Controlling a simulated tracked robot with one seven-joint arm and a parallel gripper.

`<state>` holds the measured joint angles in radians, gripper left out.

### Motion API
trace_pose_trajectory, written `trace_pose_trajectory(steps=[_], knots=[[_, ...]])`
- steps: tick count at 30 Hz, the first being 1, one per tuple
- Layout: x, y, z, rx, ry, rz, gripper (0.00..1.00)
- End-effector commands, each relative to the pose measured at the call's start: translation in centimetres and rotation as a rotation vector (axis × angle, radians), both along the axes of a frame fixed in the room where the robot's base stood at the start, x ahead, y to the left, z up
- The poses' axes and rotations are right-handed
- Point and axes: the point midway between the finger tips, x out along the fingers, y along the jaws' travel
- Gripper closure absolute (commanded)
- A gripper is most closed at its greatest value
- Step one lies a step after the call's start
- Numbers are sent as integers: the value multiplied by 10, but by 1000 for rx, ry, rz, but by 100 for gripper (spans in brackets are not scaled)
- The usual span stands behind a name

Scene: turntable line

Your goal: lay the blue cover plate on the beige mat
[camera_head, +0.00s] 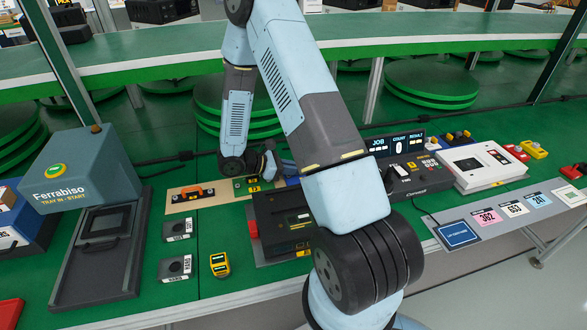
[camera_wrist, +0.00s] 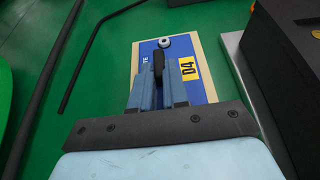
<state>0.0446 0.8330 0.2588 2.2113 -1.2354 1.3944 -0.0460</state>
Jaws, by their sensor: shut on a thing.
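The blue cover plate (camera_wrist: 186,52) carries a yellow D4 label, a black upright handle and a small grey ring. My gripper (camera_wrist: 160,72) is shut on the black handle in the wrist view. A beige surface (camera_wrist: 204,66) shows around the plate's edges, so the plate is over or on it; I cannot tell if they touch. My arm hides part of that area.
A black machine (camera_head: 283,222) stands just in front. The Ferrabiso unit (camera_head: 85,175) is at left. A yellow device (camera_head: 220,264) lies near the front.

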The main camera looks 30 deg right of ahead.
Motion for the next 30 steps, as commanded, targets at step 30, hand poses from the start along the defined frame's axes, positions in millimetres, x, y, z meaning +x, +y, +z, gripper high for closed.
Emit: trace_pose_trajectory(steps=[30], knots=[[10,44,18,0,-2,6,60]])
